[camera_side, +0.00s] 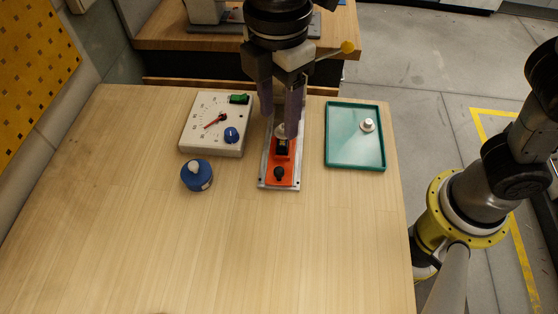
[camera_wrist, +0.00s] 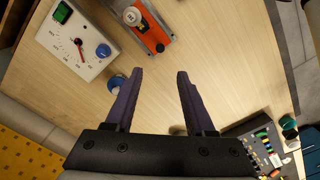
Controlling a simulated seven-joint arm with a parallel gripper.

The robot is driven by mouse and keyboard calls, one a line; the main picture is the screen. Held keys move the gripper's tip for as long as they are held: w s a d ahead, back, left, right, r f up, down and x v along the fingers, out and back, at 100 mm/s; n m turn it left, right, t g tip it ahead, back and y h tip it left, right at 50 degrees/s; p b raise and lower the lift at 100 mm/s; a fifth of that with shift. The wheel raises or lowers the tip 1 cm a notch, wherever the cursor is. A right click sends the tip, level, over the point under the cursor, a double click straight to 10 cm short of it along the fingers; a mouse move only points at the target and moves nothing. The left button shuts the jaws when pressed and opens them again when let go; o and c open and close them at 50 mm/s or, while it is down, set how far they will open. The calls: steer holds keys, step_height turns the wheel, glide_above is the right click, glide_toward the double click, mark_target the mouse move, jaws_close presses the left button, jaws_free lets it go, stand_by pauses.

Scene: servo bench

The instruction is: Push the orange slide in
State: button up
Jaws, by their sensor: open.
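The orange slide (camera_side: 286,164) lies in a narrow grey metal rail (camera_side: 265,176) near the middle of the bench. It has a black knob (camera_side: 279,173) towards the near end and a dark block with a pale round top behind it. My gripper (camera_side: 281,114) is above the far part of the rail, fingers pointing down, open with nothing between them. The fingers partly hide the rail's far end. In the wrist view, the orange slide (camera_wrist: 151,36) is at the top, beyond the open gripper (camera_wrist: 157,75). I cannot tell the exact height of the fingertips.
A white dial box (camera_side: 197,135) with a green switch and blue knob stands left of the rail. A blue round container (camera_side: 197,175) is in front of it. A green tray (camera_side: 354,160) holding a small pale part is at right. The near bench is clear.

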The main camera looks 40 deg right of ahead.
mark_target(279, 170)
step_height(279, 170, down, 14)
steer(key=shift+r, duration=0.2)
stand_by(0.4)
jaws_close()
stand_by(1.3)
